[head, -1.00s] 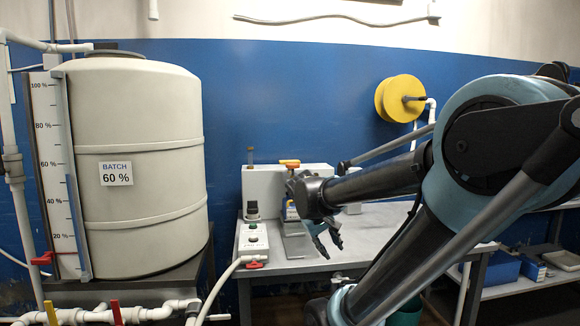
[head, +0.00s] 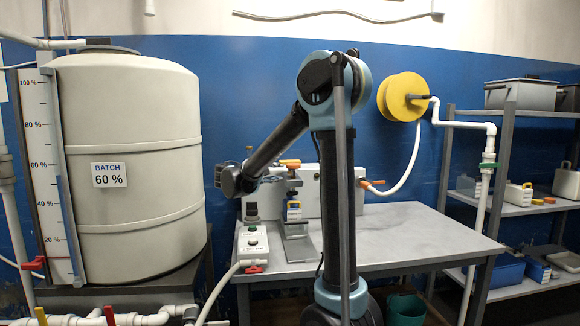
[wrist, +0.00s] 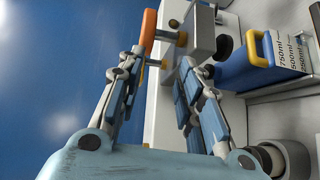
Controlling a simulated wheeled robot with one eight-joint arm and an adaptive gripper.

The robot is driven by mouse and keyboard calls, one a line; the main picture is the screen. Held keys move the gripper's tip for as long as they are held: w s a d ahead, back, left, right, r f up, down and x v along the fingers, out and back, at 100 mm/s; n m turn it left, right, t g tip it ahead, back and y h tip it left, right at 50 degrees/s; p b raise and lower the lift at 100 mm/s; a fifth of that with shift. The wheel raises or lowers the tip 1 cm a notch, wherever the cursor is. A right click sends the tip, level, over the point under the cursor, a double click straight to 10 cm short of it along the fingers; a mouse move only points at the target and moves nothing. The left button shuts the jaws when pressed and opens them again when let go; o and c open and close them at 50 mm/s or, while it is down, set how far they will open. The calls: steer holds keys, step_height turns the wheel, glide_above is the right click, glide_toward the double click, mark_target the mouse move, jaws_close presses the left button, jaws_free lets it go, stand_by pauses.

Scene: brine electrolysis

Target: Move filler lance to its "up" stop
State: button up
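The filling stand has a grey bracket (head: 293,184) with an orange handle (head: 290,163) at its top; I take this to be the filler lance, though its tip is not clear. In the wrist view the orange handle (wrist: 148,35) and the grey block (wrist: 201,32) lie just beyond my fingertips. A small blue and white jug (head: 293,211) stands under the bracket; its yellow handle and ml marks show in the wrist view (wrist: 240,72). My gripper (head: 268,180) comes from the left, beside the bracket. In the wrist view my gripper (wrist: 163,62) is open, with brass-coloured parts between or just beyond the fingertips; contact is unclear.
A control box (head: 253,242) and a black knob (head: 252,211) are at the left of the grey table (head: 420,232). The white batch tank (head: 130,220) stands close to the left. A yellow hose reel (head: 401,97) and shelving (head: 500,190) are at the right. The table's right half is clear.

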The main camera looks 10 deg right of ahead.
steer(key=w+a+r+t, duration=0.1)
steer(key=w+a, duration=0.2)
steer(key=a, duration=0.1)
steer(key=shift+n+h, duration=0.3)
steer(key=x, duration=1.7)
steer(key=shift+d+r, duration=0.15)
steer(key=shift+r, duration=0.05)
